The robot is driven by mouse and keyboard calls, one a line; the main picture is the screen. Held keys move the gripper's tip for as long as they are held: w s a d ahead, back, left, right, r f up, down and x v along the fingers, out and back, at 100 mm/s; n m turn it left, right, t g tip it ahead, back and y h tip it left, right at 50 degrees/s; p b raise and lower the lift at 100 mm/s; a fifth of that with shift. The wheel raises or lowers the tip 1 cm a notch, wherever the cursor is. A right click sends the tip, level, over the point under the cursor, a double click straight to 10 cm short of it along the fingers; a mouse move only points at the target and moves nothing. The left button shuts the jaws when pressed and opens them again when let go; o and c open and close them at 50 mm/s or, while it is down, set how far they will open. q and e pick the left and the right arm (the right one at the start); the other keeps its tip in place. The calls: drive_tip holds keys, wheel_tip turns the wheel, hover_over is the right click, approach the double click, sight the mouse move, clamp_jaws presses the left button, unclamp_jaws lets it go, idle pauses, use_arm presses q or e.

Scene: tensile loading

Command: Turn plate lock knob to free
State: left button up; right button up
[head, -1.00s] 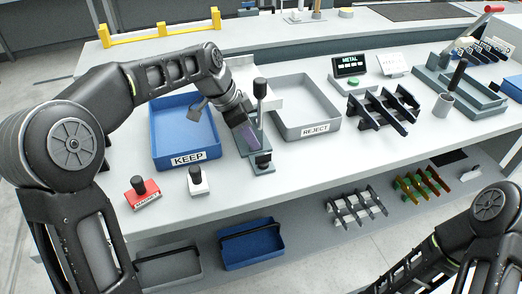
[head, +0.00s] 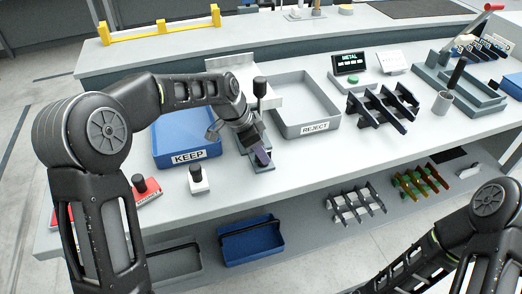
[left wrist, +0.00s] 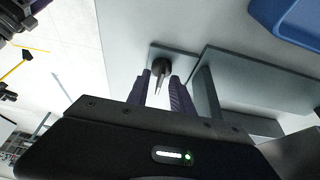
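The dark plate lock knob (left wrist: 162,67) sits on a small grey plate (left wrist: 180,55) at the front of the test fixture (head: 262,193) in the left wrist view. In the head view the knob is hidden behind my gripper. My left gripper (head: 262,160) points down at the fixture's front end. Its two purple fingers also show in the left wrist view (left wrist: 160,78), spread apart with the knob between or just beyond their tips. I cannot tell whether they touch it. My right gripper is out of view; only my right arm shows at lower right.
The blue KEEP tray (head: 171,160) lies left of the fixture, the grey REJECT tray (head: 313,133) right of it. A black-topped post (head: 260,88) stands behind my gripper. A white block with black knob (head: 199,181) is front left. Dark racks (head: 385,110) stand further right.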

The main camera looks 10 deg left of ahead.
use_arm(q)
drive_tip(key=shift+c, duration=0.5)
clamp_jaws()
drive_tip(key=shift+n+b, duration=0.3)
drive_tip(key=shift+n, duration=0.2)
drive_tip(key=shift+d+n+t+y+b, duration=0.1)
drive_tip(key=shift+n+t+y+b, duration=0.2)
drive_tip(key=shift+n+t+b, duration=0.35)
drive_tip(key=n+y+b, duration=0.1)
drive_tip(key=n, duration=0.4)
drive_tip(key=shift+s+d+n+t+y+b, duration=0.15)
drive_tip(key=shift+n+t+y+b, duration=0.1)
drive_tip(key=shift+t+y+b, duration=0.15)
drive_tip(key=n+y+b, duration=0.1)
drive_tip(key=n, duration=0.2)
drive_tip(key=n+y+b, duration=0.1)
drive_tip(key=n+b, duration=0.1)
drive_tip(key=n, duration=0.1)
drive_tip(key=shift+d+f, duration=0.1)
drive_tip(key=shift+d, duration=0.05)
drive_tip(key=shift+n+g+y+b, duration=0.25)
drive_tip(key=shift+n+y+b, duration=0.55)
drive_tip(key=shift+n, duration=1.3)
